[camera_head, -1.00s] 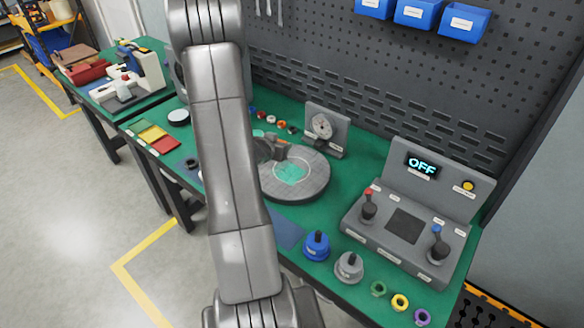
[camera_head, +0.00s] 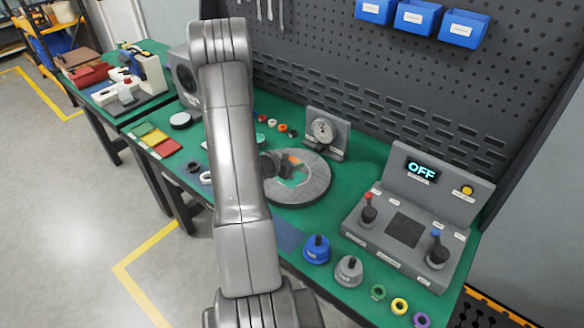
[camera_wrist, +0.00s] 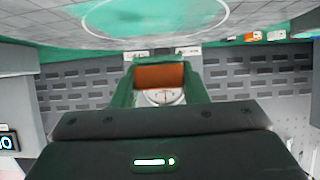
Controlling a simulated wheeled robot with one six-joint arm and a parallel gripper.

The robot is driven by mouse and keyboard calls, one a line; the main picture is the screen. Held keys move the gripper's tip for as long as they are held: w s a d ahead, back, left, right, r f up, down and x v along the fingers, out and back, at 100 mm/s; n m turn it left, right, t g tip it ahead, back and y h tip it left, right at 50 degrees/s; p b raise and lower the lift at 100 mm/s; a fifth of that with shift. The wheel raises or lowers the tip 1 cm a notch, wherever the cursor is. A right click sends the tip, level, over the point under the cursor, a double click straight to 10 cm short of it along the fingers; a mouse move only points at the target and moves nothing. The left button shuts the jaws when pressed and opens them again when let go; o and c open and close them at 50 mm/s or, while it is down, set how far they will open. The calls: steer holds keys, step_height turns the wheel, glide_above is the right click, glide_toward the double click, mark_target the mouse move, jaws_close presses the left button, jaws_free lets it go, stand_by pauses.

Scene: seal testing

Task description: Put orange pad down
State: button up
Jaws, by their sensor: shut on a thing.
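The orange pad (camera_head: 292,158) is held over the round grey disc (camera_head: 318,186), which has a green centre marked with a light ring. In the wrist view the pad (camera_wrist: 160,77) sits between the two green fingers of my gripper (camera_wrist: 161,85), touched on both sides. My gripper is shut on it. In the head view my gripper (camera_head: 283,162) is small and partly hidden by my own arm. I cannot tell how far the pad is from the disc surface.
A dial gauge on a grey block (camera_head: 325,131) stands just behind the disc. A grey control box (camera_head: 425,215) reading OFF is at the right. A blue knobbed part (camera_head: 317,250) and a grey one (camera_head: 349,270) stand in front. Coloured pads (camera_head: 165,148) lie to the left.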

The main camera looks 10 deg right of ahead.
steer(key=shift+f, duration=1.3)
steer(key=shift+f, duration=0.1)
steer(key=shift+f, duration=0.15)
steer(key=o, duration=1)
steer(key=shift+o, duration=0.2)
